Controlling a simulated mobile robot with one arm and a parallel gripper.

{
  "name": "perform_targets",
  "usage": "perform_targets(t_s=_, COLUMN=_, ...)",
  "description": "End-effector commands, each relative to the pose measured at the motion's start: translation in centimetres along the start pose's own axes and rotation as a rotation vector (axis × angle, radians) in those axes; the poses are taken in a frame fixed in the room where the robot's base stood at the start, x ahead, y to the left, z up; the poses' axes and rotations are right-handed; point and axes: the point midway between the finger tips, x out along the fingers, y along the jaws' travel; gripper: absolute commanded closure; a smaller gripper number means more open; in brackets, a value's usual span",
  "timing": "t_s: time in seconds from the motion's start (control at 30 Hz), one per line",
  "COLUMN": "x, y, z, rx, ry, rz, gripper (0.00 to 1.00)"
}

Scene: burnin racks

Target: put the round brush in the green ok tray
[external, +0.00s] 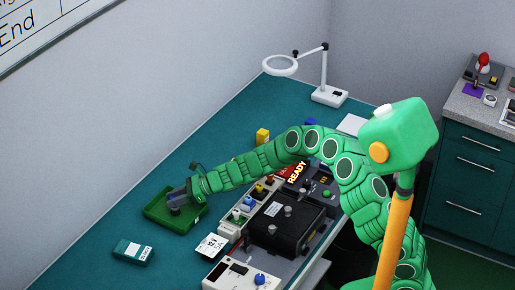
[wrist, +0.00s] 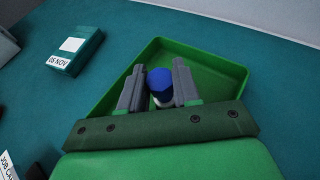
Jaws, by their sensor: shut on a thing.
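The green tray (wrist: 217,90) lies on the teal bench, and it also shows in the external view (external: 156,219). My gripper (wrist: 160,80) is over the tray, its two grey fingers shut on a round blue-topped thing with a pale lower part, which I take for the round brush (wrist: 159,82). In the external view my gripper (external: 178,202) reaches into the tray's outline from the right. The brush's lower end is hidden by my gripper, so I cannot tell whether it touches the tray floor. The rest of the tray floor in view is bare.
A teal box with a white label (wrist: 76,50) lies left of the tray. A white card (external: 211,246) and a row of instruments with a black box (external: 284,222) stand right of the tray. A magnifier lamp (external: 325,92) stands at the back.

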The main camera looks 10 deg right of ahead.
Motion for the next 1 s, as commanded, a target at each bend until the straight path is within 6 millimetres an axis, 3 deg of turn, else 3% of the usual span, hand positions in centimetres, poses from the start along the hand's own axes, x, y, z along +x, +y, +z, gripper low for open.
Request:
perform_targets(t_s=0.13, x=0.1, y=0.0, z=-0.2, rx=0.001, ry=0.0, rz=0.0, gripper=0.99)
perform_targets(t_s=0.17, x=0.1, y=0.0, z=-0.2, rx=0.0, ry=0.0, rz=0.0, gripper=0.65)
perform_targets(t_s=0.33, x=0.1, y=0.0, z=-0.2, rx=0.0, ry=0.0, rz=0.0, gripper=0.42)
perform_targets(t_s=0.7, x=-0.1, y=0.0, z=0.1, rx=0.0, ry=0.0, rz=0.0, gripper=0.42)
perform_targets(t_s=1.0, x=-3.2, y=-0.1, z=0.2, rx=0.001, ry=-0.002, rz=-0.003, gripper=0.42)
